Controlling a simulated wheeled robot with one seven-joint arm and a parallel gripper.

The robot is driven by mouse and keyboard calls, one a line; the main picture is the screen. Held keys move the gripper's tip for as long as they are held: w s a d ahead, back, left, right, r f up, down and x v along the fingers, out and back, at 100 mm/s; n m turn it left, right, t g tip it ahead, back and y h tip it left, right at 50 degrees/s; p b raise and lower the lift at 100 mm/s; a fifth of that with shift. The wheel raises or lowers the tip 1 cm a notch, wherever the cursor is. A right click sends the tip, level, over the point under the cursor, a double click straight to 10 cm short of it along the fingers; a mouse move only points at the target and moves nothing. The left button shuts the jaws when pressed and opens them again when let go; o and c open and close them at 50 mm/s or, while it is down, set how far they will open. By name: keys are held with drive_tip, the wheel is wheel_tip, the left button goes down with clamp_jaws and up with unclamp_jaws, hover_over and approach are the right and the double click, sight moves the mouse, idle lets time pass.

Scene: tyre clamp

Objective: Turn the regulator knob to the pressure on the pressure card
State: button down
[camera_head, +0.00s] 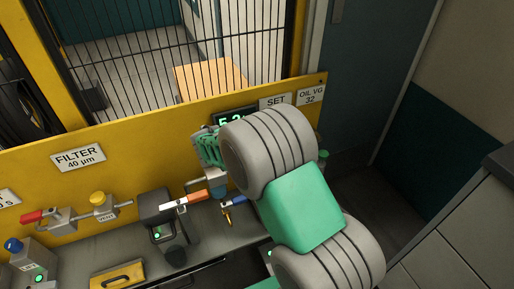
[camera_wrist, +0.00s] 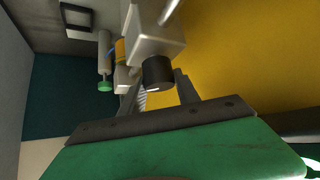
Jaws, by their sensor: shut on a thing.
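The regulator knob (camera_wrist: 158,72) is a dark cylinder with a pale mark, below a light grey regulator body (camera_wrist: 155,35) in the wrist view. My gripper (camera_wrist: 160,92) has a finger on each side of the knob and is shut on it. In the head view my green gripper (camera_head: 206,149) is partly behind my arm, and the knob cannot be made out. A dark display (camera_head: 229,119) shows green digits beginning "5.2"; the rest is hidden by my arm. A white card (camera_head: 275,101) reads "SET"; any value below it is hidden.
A yellow panel (camera_head: 140,130) backs the bench. A red-handled valve (camera_head: 35,215), an orange-handled lever (camera_head: 186,201) and a blue-handled valve (camera_head: 240,200) stand along the line. An "OIL VG 32" label (camera_head: 311,95) is at the panel's right end.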

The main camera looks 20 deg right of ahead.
drive_tip(key=c, duration=0.9)
unclamp_jaws()
drive_tip(key=p+v, duration=0.2)
drive_tip(key=v, duration=0.5)
drive_tip(key=shift+s+a+r, duration=0.1)
drive_tip(key=shift+a+r, duration=0.1)
drive_tip(key=shift+r, duration=0.1)
